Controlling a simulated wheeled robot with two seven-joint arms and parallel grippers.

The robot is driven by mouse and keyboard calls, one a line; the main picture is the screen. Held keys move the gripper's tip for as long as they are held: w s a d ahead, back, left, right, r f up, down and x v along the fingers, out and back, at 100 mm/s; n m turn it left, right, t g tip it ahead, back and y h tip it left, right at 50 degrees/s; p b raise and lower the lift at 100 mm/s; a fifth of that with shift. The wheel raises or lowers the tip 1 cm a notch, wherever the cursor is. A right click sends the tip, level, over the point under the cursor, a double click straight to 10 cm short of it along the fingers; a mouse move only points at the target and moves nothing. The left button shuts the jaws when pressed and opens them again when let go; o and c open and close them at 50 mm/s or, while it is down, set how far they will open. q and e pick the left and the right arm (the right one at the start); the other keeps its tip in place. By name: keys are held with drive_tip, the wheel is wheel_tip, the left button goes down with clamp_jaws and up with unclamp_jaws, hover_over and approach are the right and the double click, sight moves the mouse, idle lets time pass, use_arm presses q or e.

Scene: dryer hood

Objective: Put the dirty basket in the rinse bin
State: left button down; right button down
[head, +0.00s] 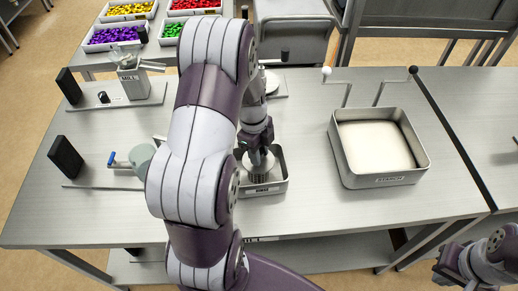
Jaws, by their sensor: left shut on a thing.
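My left gripper (257,150) points down over a small metal bin (270,189) near the table's middle. It is shut on a small grey round thing that looks like the basket (262,170). The basket is inside the bin's outline; I cannot tell whether it touches the bottom. The bin's front label is too small to read, and my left arm hides its left side. My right gripper (447,268) is at the lower right, away from the table; its fingers are unclear.
A larger metal bin (428,164) with off-white contents and a label like STARCH stands right. Bent rods with a white knob (327,71) and a black knob (413,70) rise behind it. A mill (132,82) and a dark block (65,157) stand left. Colourful trays (127,9) are behind.

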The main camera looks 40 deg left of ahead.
use_arm(q)
drive_tip(key=shift+w, duration=0.1)
drive_tip(key=shift+f, duration=0.2)
drive_tip(key=c, duration=0.8)
unclamp_jaws()
drive_tip(key=shift+r, duration=0.55)
drive_tip(key=r, duration=0.2)
drive_tip(key=r+b, duration=0.1)
drive_tip(key=r, duration=0.2)
drive_tip(key=a+r+b, duration=0.1)
drive_tip(key=r, duration=0.2)
drive_tip(key=shift+r, duration=0.15)
drive_tip(key=s+d+n+p, duration=0.1)
drive_tip(key=s+d+n, duration=0.3)
drive_tip(key=d+n, duration=0.3)
drive_tip(key=s+d+f+n+t+y, duration=0.1)
drive_tip(key=s+d+n, duration=0.3)
drive_tip(key=d+n, duration=0.3)
drive_tip(key=n, duration=0.3)
drive_tip(key=shift+f+p, duration=0.25)
drive_tip(key=shift+p, duration=0.1)
